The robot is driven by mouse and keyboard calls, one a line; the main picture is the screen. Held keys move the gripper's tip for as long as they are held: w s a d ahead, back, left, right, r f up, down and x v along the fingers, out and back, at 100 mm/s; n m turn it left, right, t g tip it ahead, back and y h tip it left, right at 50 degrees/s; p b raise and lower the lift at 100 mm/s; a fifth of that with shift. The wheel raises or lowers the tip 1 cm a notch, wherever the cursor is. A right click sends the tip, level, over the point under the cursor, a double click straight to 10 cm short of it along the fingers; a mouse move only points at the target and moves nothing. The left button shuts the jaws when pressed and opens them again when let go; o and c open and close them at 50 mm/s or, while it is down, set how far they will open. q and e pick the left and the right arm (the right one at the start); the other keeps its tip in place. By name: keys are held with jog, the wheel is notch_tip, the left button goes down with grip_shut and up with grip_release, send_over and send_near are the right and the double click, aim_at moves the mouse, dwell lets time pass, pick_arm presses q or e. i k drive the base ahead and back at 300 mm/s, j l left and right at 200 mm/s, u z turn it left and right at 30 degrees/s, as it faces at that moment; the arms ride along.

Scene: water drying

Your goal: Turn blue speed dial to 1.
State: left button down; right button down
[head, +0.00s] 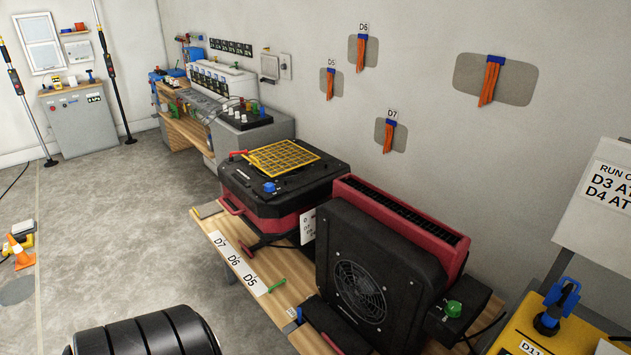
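A blue knob (269,187) sits on the near top edge of a black and red machine (300,187) with a yellow grille on top. It looks like the blue speed dial; its setting and any numbers are too small to read. A small blue part (294,313) shows low beside the black fan unit (362,280); I cannot tell what it is. Neither of my grippers is in view.
The machines stand on a wooden bench with labels D7, D6, D5 (235,260). A green knob (453,308) is on the fan unit's right side. A yellow case (530,335) with a blue clamp is at bottom right. A ribbed black object (145,335) fills the bottom left. Floor at left is mostly clear.

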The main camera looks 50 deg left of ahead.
aim_at(269, 187)
jog(key=u, duration=2.15)
